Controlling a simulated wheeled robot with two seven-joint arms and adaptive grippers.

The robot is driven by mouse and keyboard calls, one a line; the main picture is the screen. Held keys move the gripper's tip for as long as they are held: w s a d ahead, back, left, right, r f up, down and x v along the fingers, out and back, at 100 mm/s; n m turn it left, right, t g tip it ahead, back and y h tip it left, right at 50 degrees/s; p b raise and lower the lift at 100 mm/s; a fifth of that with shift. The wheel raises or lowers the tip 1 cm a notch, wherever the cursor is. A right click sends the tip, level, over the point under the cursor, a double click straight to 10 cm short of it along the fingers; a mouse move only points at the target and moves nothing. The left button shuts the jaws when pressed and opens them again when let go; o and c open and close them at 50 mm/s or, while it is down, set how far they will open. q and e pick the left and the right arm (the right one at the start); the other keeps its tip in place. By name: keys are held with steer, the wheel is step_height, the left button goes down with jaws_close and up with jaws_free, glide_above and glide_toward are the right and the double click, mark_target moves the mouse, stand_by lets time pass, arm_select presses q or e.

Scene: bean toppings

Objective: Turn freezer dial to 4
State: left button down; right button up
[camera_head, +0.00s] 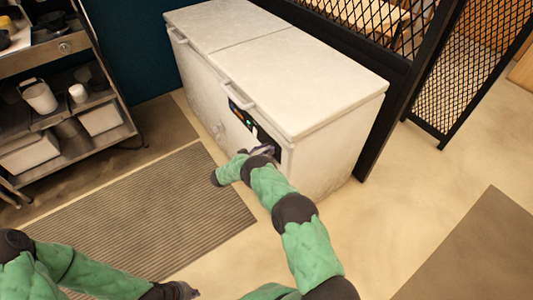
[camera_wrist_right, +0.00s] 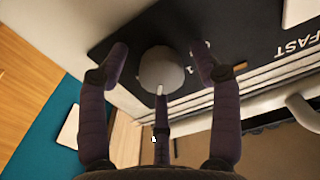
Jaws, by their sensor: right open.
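The white chest freezer (camera_head: 330,110) stands at the centre of the head view, with a black control panel (camera_head: 240,117) on its front. In the right wrist view, the round grey dial (camera_wrist_right: 160,68) sits on the black panel (camera_wrist_right: 235,25), with a light mark on its lower rim. A "1" shows to its right; other digits are partly hidden. My right gripper (camera_wrist_right: 161,72) is open, with its fingers spread around the dial; I cannot tell whether they touch it. My left gripper (camera_head: 183,290) is low at the bottom edge of the head view, away from the freezer; its jaws are unclear.
A metal shelf (camera_head: 60,130) with containers stands at the left. A ribbed grey mat (camera_head: 140,215) lies in front of the freezer. A black mesh partition (camera_head: 470,70) stands behind and right.

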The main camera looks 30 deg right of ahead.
steer(key=c, duration=1.1)
steer(key=shift+s+f, duration=0.1)
steer(key=shift+f, duration=0.1)
steer(key=shift+c, duration=0.2)
steer(key=shift+m+b, duration=0.35)
steer(key=shift+m, duration=0.05)
steer(key=shift+a+m+b, duration=0.1)
steer(key=shift+m+b, duration=1.45)
steer(key=shift+m, duration=1.95)
